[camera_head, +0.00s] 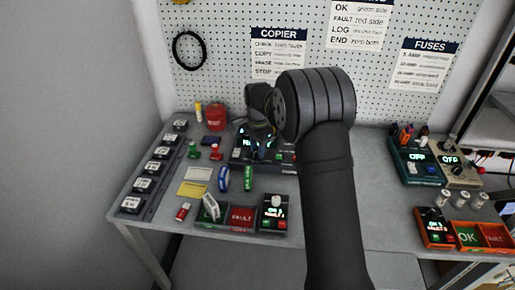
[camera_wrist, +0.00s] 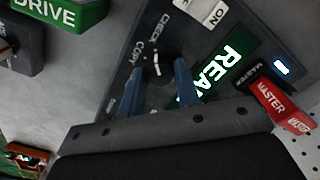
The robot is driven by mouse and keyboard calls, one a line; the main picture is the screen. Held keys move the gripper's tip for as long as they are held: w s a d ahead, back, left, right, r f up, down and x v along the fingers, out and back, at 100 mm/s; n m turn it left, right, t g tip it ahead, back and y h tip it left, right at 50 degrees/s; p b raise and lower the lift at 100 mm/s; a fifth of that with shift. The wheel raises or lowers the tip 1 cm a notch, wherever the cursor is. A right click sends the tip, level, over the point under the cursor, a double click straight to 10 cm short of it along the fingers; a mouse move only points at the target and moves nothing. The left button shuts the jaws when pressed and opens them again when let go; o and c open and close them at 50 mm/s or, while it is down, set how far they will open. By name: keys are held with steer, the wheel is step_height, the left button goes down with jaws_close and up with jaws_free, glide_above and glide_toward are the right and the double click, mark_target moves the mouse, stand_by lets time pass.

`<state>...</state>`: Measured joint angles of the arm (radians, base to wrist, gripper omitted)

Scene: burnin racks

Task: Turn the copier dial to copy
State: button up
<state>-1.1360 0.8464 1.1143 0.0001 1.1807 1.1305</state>
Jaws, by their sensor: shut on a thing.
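The copier (camera_wrist: 205,42) is a dark panel with a lit green display reading "REA", the rest hidden by my finger. Its dial (camera_wrist: 165,65) is a dark knob with a white mark, beside the printed words CHECK and COPY. Which word the mark points to I cannot tell. My gripper (camera_wrist: 169,75) has its two blue fingers on either side of the dial, shut on it. In the head view my gripper (camera_head: 258,143) reaches down over the copier (camera_head: 287,156), and the dial is hidden there.
A red MASTER drive (camera_wrist: 275,100) sits close to the right finger. A green drive (camera_wrist: 62,12) is at upper left. In the head view, blue and green drives (camera_head: 223,179) stand in front of the copier, and a COPIER instruction sheet (camera_head: 279,50) hangs behind.

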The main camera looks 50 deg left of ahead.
steer(key=shift+n, duration=0.3)
steer(key=n, duration=0.4)
steer(key=shift+r+n, duration=0.1)
steer(key=shift+n, duration=1.9)
steer(key=o, duration=1)
step_height(320, 180, up, 17)
steer(key=shift+r, duration=0.2)
